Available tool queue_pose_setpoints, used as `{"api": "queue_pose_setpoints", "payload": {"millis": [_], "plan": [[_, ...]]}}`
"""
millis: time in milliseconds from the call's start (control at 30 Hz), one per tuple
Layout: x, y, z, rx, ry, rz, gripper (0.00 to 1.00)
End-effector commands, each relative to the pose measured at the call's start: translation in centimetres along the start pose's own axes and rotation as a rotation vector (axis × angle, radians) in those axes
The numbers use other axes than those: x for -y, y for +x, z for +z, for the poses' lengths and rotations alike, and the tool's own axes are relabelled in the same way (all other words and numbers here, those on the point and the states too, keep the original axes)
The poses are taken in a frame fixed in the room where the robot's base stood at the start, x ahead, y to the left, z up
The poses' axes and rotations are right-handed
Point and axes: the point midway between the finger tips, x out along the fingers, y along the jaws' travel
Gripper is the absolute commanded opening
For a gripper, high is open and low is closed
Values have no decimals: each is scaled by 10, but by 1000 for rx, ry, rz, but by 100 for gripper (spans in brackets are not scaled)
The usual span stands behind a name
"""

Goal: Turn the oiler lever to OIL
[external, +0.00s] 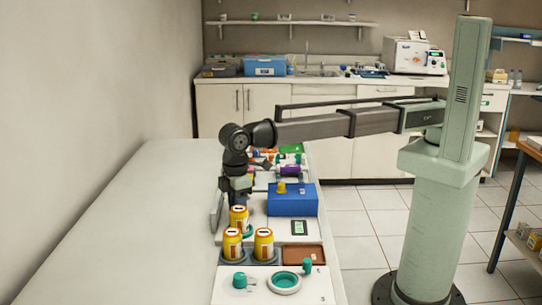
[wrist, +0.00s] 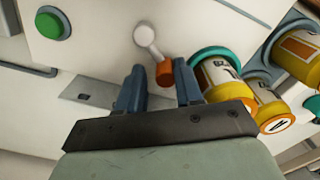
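A small lever (wrist: 149,37) with a pale round pivot, a grey arm and an orange end (wrist: 164,72) stands out from a white panel (wrist: 95,25) in the wrist view. I take it as the oiler lever; no OIL label is readable. My gripper (wrist: 159,68) is open, with its two blue-grey fingers on either side of the orange end. No contact with either finger is clear.
Yellow cans (external: 263,244) stand close by; one (wrist: 218,72) in a teal ring is just right of my right finger. A green button (wrist: 52,24) is at upper left in the wrist view. A blue box (external: 292,200) stands behind. The bench's left side (external: 120,220) is clear.

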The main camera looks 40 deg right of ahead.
Motion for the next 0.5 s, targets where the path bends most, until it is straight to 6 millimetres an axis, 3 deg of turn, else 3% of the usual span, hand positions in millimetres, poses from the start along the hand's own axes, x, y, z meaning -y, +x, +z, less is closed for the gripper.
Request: {"api": "queue_pose_setpoints", "payload": {"millis": [267,500], "plan": [[5,-1,-2,-3,9,-9,47],[-2,-1,-4,-7,150,-10,47]]}}
